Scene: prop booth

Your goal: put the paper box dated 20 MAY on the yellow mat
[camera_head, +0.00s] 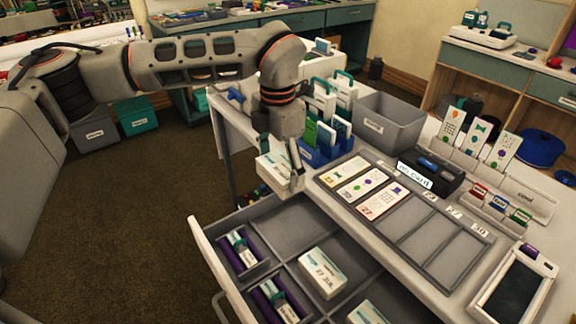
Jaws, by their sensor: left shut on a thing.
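My left gripper (292,172) is shut on a white paper box (271,170) with a teal band, held above the open drawer near the table's edge. I cannot read a date on it. A similar white box (323,268) lies in a drawer compartment, its printed date upside down and too small to read surely. Another white box (368,314) is partly cut off at the bottom edge. I cannot make out a yellow mat; a pale yellow card (342,171) lies in the first slot of the grey tray on the table. My right gripper is not in view.
The open drawer (204,240) has grey dividers and purple holders. The grey card tray (440,276) has empty slots at right. A grey bin (392,122), a black label device (432,172) and a dark-screened tablet (513,292) stand on the table.

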